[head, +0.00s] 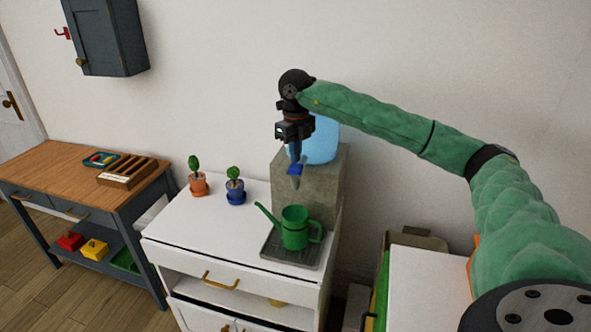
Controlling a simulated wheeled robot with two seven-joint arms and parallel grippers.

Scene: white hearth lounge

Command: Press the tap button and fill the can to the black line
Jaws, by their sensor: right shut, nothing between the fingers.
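A green watering can (296,229) with a long spout pointing left stands upright on a dark drip tray (291,254) on the white cabinet. Behind it is a grey stone-like dispenser block (323,195) with a light blue water bottle (319,143) on top. A blue part (294,168) with a grey tip, apparently the tap and its button, is on the block's front above the can. My right gripper (295,156) is shut and empty, pointing down right at the blue part; I cannot tell whether it touches. The can's inside, water level and black line cannot be made out. My left gripper is out of view.
Two small potted plants, one in an orange pot (198,185) and one in a blue pot (236,195), stand left of the can. A wooden-topped table (64,177) is further left. A white surface (428,288) is at the right, below my right arm.

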